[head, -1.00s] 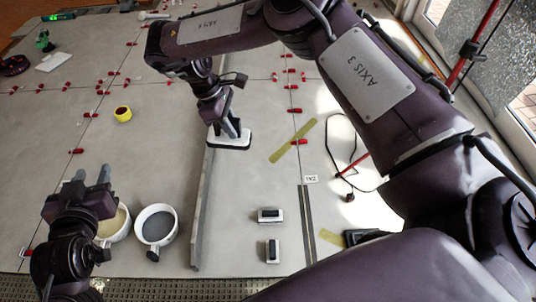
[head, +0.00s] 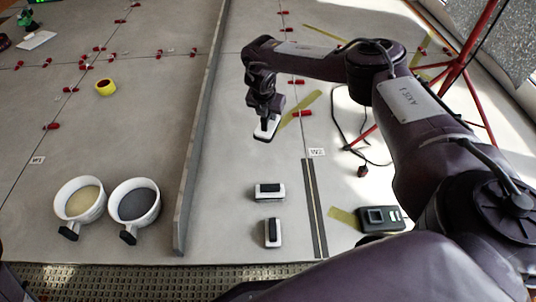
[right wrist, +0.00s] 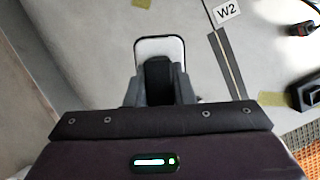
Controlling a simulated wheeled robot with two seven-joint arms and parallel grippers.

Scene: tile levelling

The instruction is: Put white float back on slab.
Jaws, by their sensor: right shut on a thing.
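The white float (head: 268,127) is a white plate with rounded corners and a dark handle. My right gripper (head: 265,118) is shut on its handle, to the right of the long grey upright board. In the right wrist view the float (right wrist: 160,48) lies ahead of my fingers (right wrist: 160,85), which close around the dark handle. The grey slab floor (head: 225,160) lies below it. I cannot tell whether the float touches the slab. My left gripper is out of view.
Two cups (head: 80,203) (head: 134,204) stand left of the long board (head: 198,130). A dark device (head: 382,219), a cable and a red stand (head: 458,70) are at the right. Slab around the float is clear.

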